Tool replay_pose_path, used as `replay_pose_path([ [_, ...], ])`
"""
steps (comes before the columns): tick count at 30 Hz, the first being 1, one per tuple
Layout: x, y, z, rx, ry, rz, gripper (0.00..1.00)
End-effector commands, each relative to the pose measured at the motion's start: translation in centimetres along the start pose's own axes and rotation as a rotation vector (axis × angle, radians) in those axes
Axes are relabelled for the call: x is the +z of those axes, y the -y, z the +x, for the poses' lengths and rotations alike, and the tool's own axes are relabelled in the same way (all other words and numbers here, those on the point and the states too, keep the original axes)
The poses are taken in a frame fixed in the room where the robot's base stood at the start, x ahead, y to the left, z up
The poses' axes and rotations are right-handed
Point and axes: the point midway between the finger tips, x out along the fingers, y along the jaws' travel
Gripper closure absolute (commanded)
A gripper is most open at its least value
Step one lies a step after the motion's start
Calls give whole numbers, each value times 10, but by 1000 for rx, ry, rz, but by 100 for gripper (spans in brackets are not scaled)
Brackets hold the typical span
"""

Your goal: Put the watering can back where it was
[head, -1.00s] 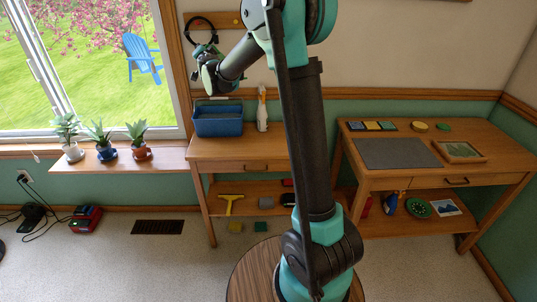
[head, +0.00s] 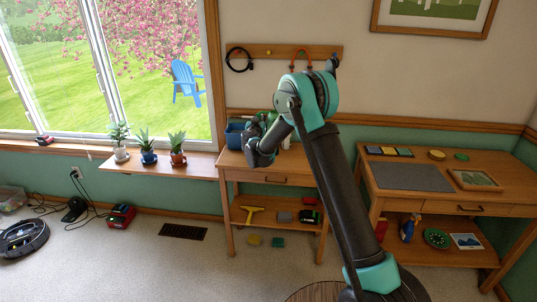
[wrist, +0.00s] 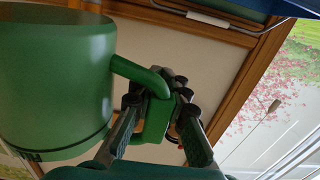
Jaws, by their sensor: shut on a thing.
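The green watering can (wrist: 55,75) fills the left of the wrist view, close up, with its handle (wrist: 155,122) reaching right. My gripper (wrist: 160,95) is shut on that handle, one finger on each side. The can looks tilted in this view, but the wrist camera is itself turned. In the head view my arm reaches over the left wooden table (head: 245,168), with the wrist in front of the blue bin (head: 234,136). My arm hides most of what is there, including the fingertips and nearly all of the can.
Potted plants (head: 148,150) stand on the window shelf (head: 125,165), left of the table. A peg rail (head: 275,52) on the wall holds a black loop (head: 239,59). The right desk (head: 455,195) has a grey mat (head: 410,177). A robot vacuum (head: 22,238) is on the floor.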

Motion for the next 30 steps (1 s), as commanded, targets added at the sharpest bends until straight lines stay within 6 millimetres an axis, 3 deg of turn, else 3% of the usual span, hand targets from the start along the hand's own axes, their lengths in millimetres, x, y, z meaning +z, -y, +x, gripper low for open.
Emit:
replay_pose_path([
  [12, 99, 0, 1, -1, 0, 1, 100],
  [30, 160, 0, 0, -1, 0, 1, 100],
])
